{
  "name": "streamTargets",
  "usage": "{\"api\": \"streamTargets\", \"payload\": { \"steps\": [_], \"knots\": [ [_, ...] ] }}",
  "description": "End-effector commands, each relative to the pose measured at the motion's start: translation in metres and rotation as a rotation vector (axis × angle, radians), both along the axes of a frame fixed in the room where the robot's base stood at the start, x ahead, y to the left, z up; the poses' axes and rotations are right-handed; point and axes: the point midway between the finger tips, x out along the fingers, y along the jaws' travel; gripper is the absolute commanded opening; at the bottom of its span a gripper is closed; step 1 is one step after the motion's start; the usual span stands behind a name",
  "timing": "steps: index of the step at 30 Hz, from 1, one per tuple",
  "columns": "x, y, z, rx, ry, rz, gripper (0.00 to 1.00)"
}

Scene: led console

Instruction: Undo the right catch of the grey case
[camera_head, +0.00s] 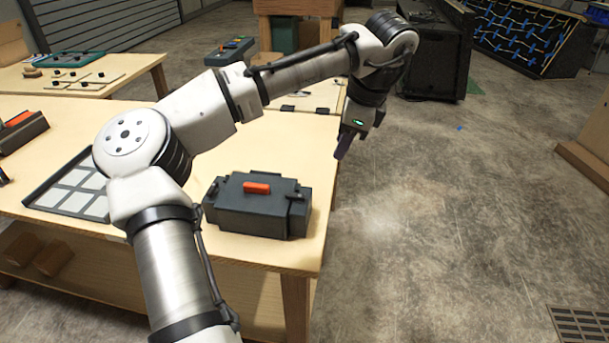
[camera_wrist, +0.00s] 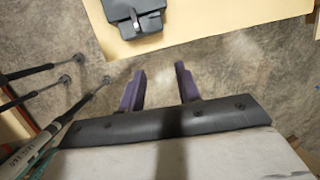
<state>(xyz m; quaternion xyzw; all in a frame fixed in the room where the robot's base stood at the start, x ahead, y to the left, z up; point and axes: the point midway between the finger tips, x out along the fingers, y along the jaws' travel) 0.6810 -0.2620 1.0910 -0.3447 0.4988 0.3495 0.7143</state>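The dark grey case (camera_head: 250,219) sits shut on the near right part of the wooden table, with a red-orange handle (camera_head: 257,188) on its lid. Its right catch (camera_head: 297,196) is a small dark piece at the right end; I cannot tell whether it is fastened. A left catch (camera_head: 213,191) shows at the other end. My gripper (camera_head: 340,152) is beyond the table's right edge, up and right of the case, apart from it. In the wrist view the two purple fingers (camera_wrist: 160,76) are apart with nothing between them. Part of the case (camera_wrist: 122,12) shows at the top there.
The table's (camera_head: 265,257) right edge runs close beside the case. A tray with pale squares (camera_head: 60,205) lies left of the case, partly behind my arm. Another case (camera_head: 22,131) is at the far left.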

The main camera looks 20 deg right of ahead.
Motion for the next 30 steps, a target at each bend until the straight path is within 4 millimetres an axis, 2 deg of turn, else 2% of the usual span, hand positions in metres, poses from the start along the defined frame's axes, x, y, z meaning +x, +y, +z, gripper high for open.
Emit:
{"api": "streamTargets", "payload": {
  "steps": [3,7,10,24,30],
  "knots": [
    [-0.003,0.019,0.005,0.139,0.043,0.028,0.34],
    [-0.004,0.028,0.001,0.184,0.063,0.037,0.34],
    [-0.002,0.032,-0.009,0.185,0.065,0.039,0.34],
    [0.016,0.062,-0.094,0.181,0.061,0.038,0.34],
    [0.020,0.069,-0.117,0.179,0.061,0.038,0.34]
  ]
}}
